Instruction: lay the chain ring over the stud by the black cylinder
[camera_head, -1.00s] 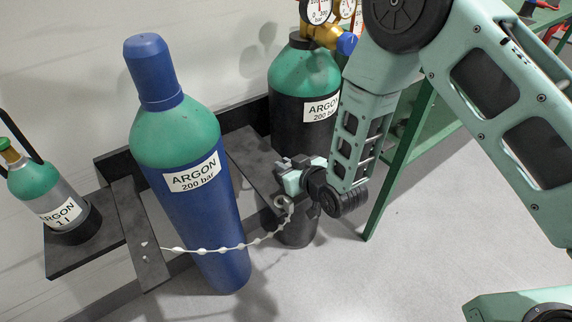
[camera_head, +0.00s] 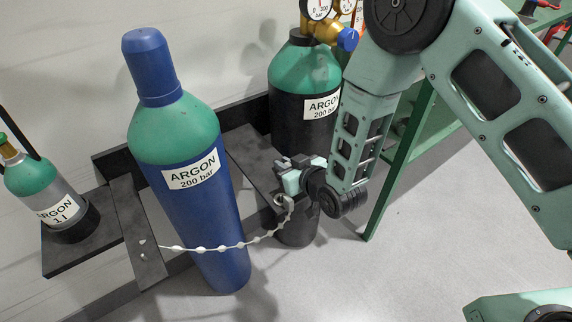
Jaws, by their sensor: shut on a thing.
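A pale beaded chain (camera_head: 222,248) runs from the left side plate (camera_head: 138,240) across the front of the blue argon cylinder (camera_head: 212,225). Its ring (camera_head: 283,200) is at the right end, at the tips of my gripper (camera_head: 286,188). My gripper is shut on the ring, in front of the right side plate (camera_head: 252,160). The black cylinder with a green top (camera_head: 304,115) stands behind and above my gripper. I cannot make out the stud; my gripper may hide it.
A small argon bottle (camera_head: 46,190) stands on a dark shelf at the left. A dark cup-like container (camera_head: 297,230) is just below my gripper. A green table frame (camera_head: 405,145) rises close to the right of my arm. The floor in front is clear.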

